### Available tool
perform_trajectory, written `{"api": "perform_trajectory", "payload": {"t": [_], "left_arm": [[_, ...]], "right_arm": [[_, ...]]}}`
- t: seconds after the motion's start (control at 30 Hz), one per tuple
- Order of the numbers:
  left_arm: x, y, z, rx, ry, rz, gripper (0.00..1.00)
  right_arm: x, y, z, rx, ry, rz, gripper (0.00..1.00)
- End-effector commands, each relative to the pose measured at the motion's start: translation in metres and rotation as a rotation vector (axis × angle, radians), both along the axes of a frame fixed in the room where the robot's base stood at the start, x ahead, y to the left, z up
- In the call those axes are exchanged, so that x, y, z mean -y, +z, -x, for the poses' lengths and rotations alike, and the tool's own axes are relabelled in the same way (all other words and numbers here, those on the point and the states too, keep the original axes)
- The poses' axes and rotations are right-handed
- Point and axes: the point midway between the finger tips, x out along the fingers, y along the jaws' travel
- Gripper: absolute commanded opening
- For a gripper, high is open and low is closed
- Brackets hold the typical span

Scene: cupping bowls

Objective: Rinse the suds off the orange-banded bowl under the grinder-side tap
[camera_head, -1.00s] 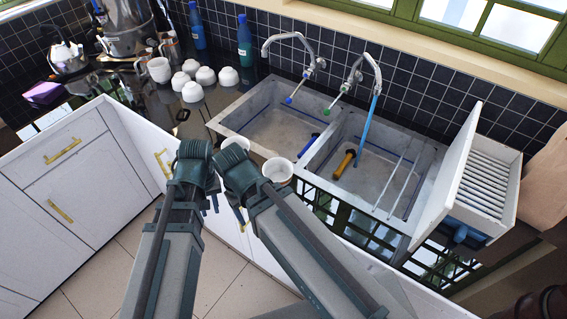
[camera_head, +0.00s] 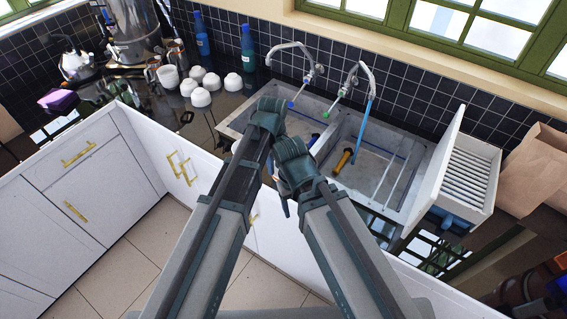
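My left gripper (camera_head: 270,112) is over the left part of the sink (camera_head: 232,125). My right gripper (camera_head: 291,160) is just right of it and lower, at the sink's front edge. The wrists hide the fingers of both, so I cannot tell whether they are open or hold anything. No bowl with a clear orange band shows. Several white bowls (camera_head: 200,97) stand upside down on the counter. The left tap (camera_head: 291,45) has a blue tip on its lever.
A yellow and black cylinder (camera_head: 343,161) lies in the right basin. A white slatted rack (camera_head: 470,175) stands right of the sink, with a paper bag (camera_head: 535,165) beyond. Mugs (camera_head: 168,77) and two bottles (camera_head: 248,50) stand at the back left. Black tiles back the counter.

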Motion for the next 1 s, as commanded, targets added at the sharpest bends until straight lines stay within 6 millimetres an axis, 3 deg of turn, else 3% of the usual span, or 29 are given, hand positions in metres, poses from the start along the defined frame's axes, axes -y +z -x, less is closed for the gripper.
{"api": "perform_trajectory", "payload": {"t": [0.37,0.9,1.0], "left_arm": [[0.001,-0.008,-0.001,0.0,0.013,0.001,0.29],[0.001,-0.066,-0.001,-0.001,0.012,0.001,0.29],[0.001,-0.058,-0.001,-0.001,0.012,0.001,0.11]], "right_arm": [[0.0,-0.008,0.0,0.0,0.0,0.0,0.67],[0.0,-0.066,0.0,0.0,-0.001,0.0,0.67],[0.0,-0.058,0.0,0.0,-0.001,0.0,0.67]]}}
